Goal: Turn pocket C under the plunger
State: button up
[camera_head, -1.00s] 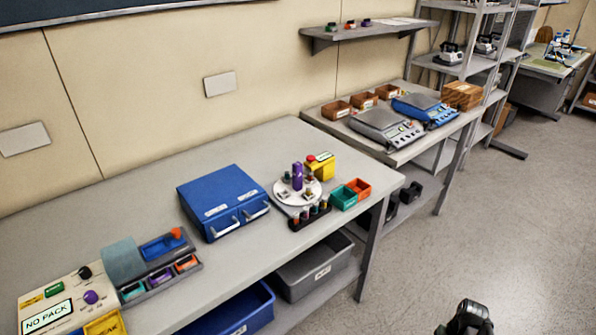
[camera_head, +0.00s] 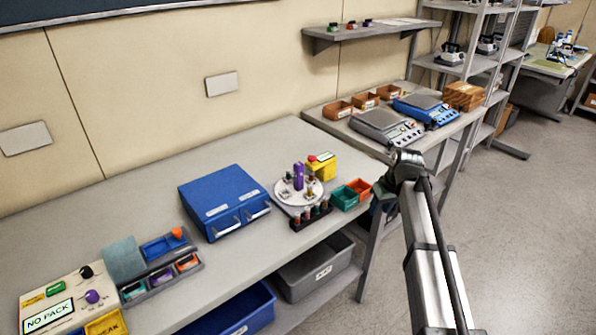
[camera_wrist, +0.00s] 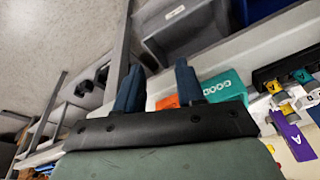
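The white round turntable (camera_head: 298,192) stands on the front table, with small pockets around its disc. A purple post (camera_head: 298,174), seemingly the plunger, rises at its middle; I cannot tell which pocket is C or which lies under the plunger. In the wrist view, part of the disc (camera_wrist: 308,97) shows at the right edge, with yellow tags and a purple part (camera_wrist: 292,136) marked with a white letter. My gripper (camera_wrist: 158,84) has its two blue fingers apart with nothing between them. It is right of the turntable, by the table's right end.
Green (camera_head: 344,197) and orange (camera_head: 360,187) bins sit between my gripper and the turntable. A dark rack of several pegs (camera_head: 310,218) stands in front of the disc, a yellow box (camera_head: 322,167) with a red button behind. A blue two-drawer box (camera_head: 222,198) stands left.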

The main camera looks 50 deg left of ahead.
jog(key=s+a+r+n+y, duration=0.1)
jog(key=s+a+r, duration=0.2)
jog(key=a+r, duration=0.3)
jog(key=s+a+r+n, duration=0.1)
jog(key=s+a+r, duration=0.2)
jog(key=a+r, duration=0.25)
jog(key=n, duration=0.3)
send_near(297, 170)
jog(key=shift+g, duration=0.3)
jog(key=x, duration=0.4)
jog(key=w+x, duration=0.1)
jog(key=x, duration=0.7)
jog(key=shift+w+a+r, duration=0.15)
jog(key=shift+w+a, duration=0.25)
grip_shut()
